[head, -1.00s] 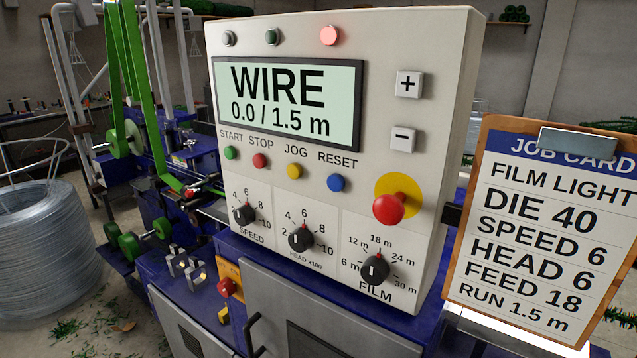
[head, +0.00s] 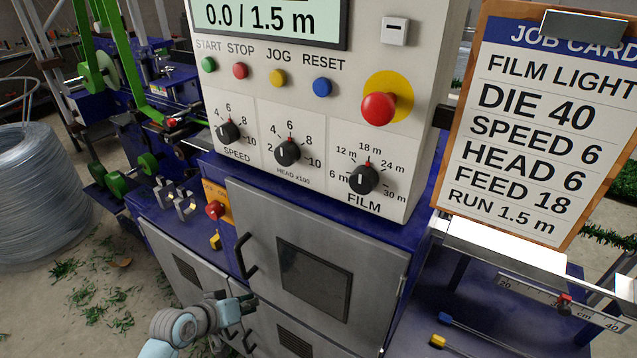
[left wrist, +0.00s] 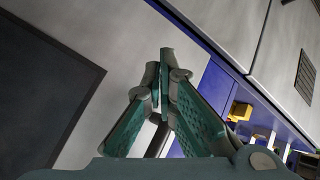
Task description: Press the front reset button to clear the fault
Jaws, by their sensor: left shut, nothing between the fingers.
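The blue RESET button (head: 322,87) is on the light control panel, right of the yellow JOG button (head: 278,78) and under its RESET label. The display (head: 268,18) above is partly cut off and reads 0.0 / 1.5 m. My left gripper (head: 250,302) is low in front of the grey cabinet doors, well below the panel. In the left wrist view its fingers (left wrist: 167,60) are together, with nothing between them, near the cabinet front. My right gripper is not in view.
A red emergency button (head: 378,109) sticks out right of RESET. Dials lie below the buttons. Door handles (head: 245,257) jut from the cabinet. A job card (head: 540,120) hangs at the right. A wire coil (head: 40,190) stands at the left.

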